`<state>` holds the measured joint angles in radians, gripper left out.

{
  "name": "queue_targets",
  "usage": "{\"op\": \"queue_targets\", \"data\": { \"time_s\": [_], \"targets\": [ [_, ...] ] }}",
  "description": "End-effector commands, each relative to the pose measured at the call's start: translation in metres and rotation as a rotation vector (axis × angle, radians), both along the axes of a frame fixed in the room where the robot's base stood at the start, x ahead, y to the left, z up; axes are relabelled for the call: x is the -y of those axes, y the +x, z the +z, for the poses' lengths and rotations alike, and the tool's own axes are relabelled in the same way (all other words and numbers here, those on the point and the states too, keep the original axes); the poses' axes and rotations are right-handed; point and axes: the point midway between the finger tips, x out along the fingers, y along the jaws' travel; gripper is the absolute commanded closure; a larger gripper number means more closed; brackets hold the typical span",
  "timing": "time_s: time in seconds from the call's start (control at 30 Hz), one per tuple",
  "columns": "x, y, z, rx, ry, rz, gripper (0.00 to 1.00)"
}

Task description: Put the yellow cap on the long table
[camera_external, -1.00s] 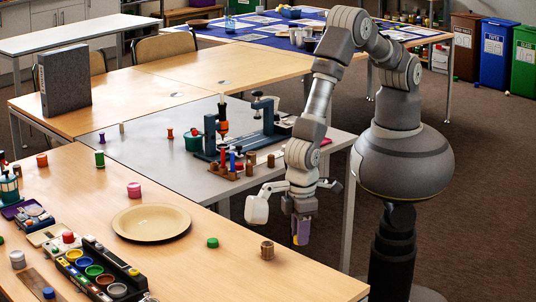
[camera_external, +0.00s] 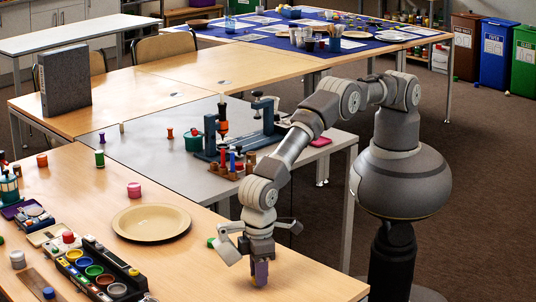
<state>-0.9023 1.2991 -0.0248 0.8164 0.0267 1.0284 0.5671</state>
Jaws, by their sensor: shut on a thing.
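The cap cannot be made out now. I cannot tell whether it touches the table. I cannot tell which table is the long one.
A paint set (camera_external: 92,270) is at front left. A grey table (camera_external: 180,155) behind holds a tool stand (camera_external: 212,140). The table's front right is clear.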

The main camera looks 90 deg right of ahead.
Motion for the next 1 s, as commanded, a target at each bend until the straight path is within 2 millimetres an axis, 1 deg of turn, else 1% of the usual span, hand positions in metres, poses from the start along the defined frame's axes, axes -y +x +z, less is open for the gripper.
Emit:
{"op": "queue_targets", "data": {
  "time_s": [0.03,0.23,0.37,0.4,0.5,0.77,0.83,0.93,1.0],
  "targets": [
    [0.0,0.0,-0.008,0.0,0.0,0.0,1.0],
    [0.0,0.0,-0.006,0.001,0.001,0.0,1.0],
    [0.0,0.0,-0.01,0.001,0.001,0.0,1.0],
    [0.0,0.0,-0.01,0.001,0.001,0.0,0.69],
    [0.0,0.0,-0.009,0.001,0.001,0.0,0.48],
    [0.0,0.0,-0.009,0.001,0.001,0.0,0.48],
    [0.0,0.0,-0.006,0.001,0.001,0.0,0.48],
    [-0.001,0.0,0.007,0.002,0.003,0.0,0.48],
    [-0.001,0.0,0.023,0.002,0.003,0.0,0.48]
  ]
}}
